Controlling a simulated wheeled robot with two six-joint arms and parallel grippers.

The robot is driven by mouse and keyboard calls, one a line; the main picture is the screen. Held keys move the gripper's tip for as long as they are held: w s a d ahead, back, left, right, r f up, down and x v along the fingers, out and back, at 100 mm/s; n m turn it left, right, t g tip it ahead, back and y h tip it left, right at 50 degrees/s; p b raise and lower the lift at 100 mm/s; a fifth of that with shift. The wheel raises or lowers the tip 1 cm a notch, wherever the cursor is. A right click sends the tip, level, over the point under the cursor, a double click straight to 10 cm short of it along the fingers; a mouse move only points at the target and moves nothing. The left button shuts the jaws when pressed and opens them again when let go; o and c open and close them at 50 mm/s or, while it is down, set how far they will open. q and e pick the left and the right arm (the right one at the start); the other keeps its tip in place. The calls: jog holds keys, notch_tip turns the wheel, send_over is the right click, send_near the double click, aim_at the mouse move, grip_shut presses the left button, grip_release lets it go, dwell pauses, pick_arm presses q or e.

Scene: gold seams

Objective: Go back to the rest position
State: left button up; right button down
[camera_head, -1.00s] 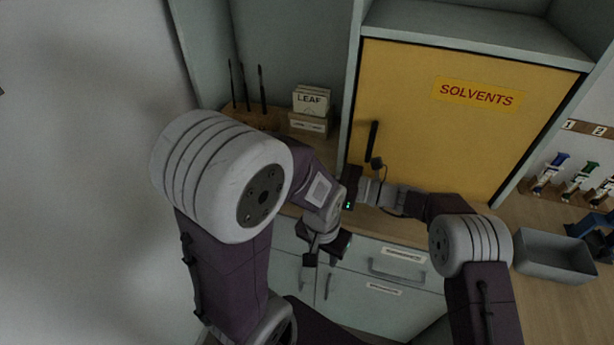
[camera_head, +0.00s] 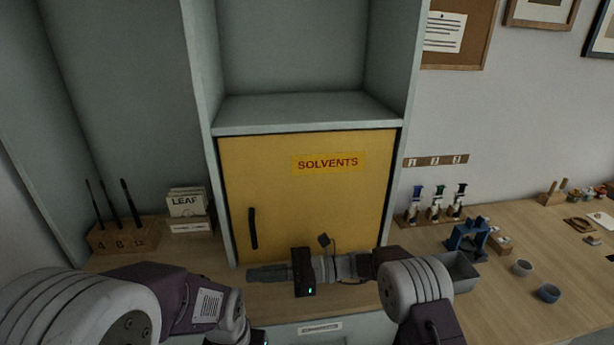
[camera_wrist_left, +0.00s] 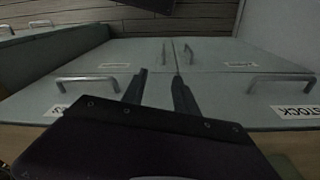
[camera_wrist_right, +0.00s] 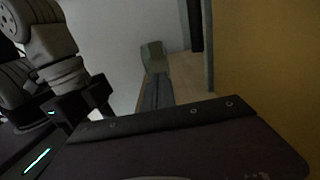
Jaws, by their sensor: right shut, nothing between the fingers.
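My right gripper (camera_head: 262,273) lies level in front of the lower part of the yellow solvents door (camera_head: 310,205). Its fingers are together with nothing between them; the right wrist view shows them closed too (camera_wrist_right: 155,92). The door looks shut, and its black handle (camera_head: 253,228) is above and left of the fingers, apart from them. My left arm is at the lower left of the head view, where its fingers are out of frame. In the left wrist view my left gripper (camera_wrist_left: 158,82) is open and empty, with drawer fronts beyond it.
A wooden brush stand (camera_head: 122,235) and the leaf boxes (camera_head: 187,209) stand left of the cabinet. On the right are a grey bin (camera_head: 457,272), a blue device (camera_head: 467,237), a rack of bottles (camera_head: 433,209) and small cups (camera_head: 548,293). Drawers with handles (camera_wrist_left: 90,81) lie below the counter.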

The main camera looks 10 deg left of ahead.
jog(key=s+d+r+n+t+h+p, duration=0.1)
jog(key=d+r+p, duration=0.15)
jog(key=r, duration=0.35)
jog(key=d+r+t+h+p, duration=0.1)
jog(key=d+r, duration=0.3)
jog(key=r, duration=0.2)
jog(key=s+d+f+n+t+h+p, duration=0.1)
jog(key=s+d+f+n+h, duration=0.3)
jog(key=d, duration=0.5)
jog(key=s+d+f+n+t+h+p, duration=0.1)
jog(key=s+d+f+n+h, duration=0.4)
jog(key=d, duration=0.5)
jog(key=s+d+f+n+t+h+p, duration=0.1)
jog(key=s+d+f+n+h, duration=0.3)
jog(key=d, duration=0.6)
notch_tip(320, 180, down, 3)
jog(key=shift+s+d+f+n+t+h, duration=0.15)
jog(key=shift+s+n+t+h, duration=0.2)
jog(key=shift+h, duration=0.75)
